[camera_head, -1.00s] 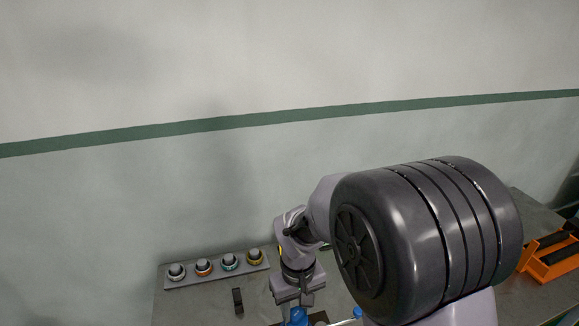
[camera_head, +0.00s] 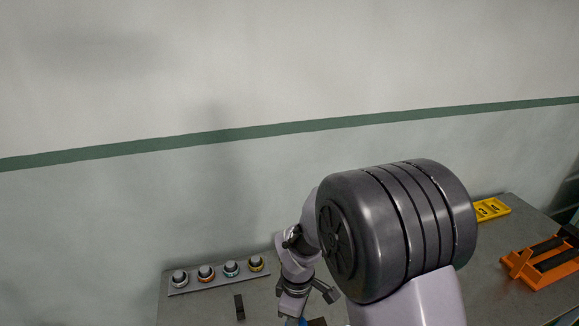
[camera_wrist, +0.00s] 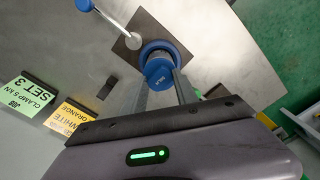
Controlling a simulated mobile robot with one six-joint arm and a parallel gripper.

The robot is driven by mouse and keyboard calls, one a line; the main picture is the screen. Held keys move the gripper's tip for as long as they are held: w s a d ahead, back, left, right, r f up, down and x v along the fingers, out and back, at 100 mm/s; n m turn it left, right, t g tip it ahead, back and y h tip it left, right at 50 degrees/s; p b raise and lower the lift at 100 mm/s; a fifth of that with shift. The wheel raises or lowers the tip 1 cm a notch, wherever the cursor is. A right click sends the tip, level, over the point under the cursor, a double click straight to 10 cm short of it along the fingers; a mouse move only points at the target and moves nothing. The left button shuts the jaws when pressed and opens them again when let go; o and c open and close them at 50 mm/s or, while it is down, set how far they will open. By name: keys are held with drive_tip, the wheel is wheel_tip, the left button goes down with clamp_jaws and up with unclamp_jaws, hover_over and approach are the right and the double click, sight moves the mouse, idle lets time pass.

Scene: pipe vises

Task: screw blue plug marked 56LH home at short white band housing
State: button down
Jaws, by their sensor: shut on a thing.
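A blue plug (camera_wrist: 159,72) with small white marking, too small to read, shows in the wrist view. My gripper (camera_wrist: 162,84) is shut on it, one finger on each side. Behind the plug is a round blue-edged part (camera_wrist: 154,46) over a dark square plate (camera_wrist: 126,47); I cannot tell whether plug and part touch or are threaded together. No white band on a housing can be made out there.
A rod with a blue knob (camera_wrist: 84,5) and white end lies beside the plate. A green card (camera_wrist: 30,93) and orange card (camera_wrist: 68,116) stand left. A rack (camera_head: 218,279) holds several ringed fittings. A yellow tray (camera_head: 491,209) and orange stand (camera_head: 541,262) are at right.

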drive_tip(key=n+p, duration=0.1)
drive_tip(key=n, duration=0.2)
drive_tip(key=shift+r+n, duration=0.15)
drive_tip(key=shift+n, duration=0.25)
drive_tip(key=shift+f+n, duration=0.2)
drive_tip(key=shift+n, duration=0.5)
drive_tip(key=shift+p, duration=0.35)
drive_tip(key=shift+r+n+p, duration=0.2)
drive_tip(key=shift+n+p, duration=0.25)
drive_tip(key=shift+n, duration=0.35)
drive_tip(key=n+p, duration=0.2)
drive_tip(key=n, duration=0.2)
drive_tip(key=n+p, duration=0.2)
drive_tip(key=n, duration=0.6)
drive_tip(key=shift+f+n+p, duration=0.25)
drive_tip(key=shift+n+p, duration=0.05)
drive_tip(key=shift+p, duration=0.1)
drive_tip(key=c, duration=1)
unclamp_jaws()
drive_tip(key=shift+c, duration=0.2)
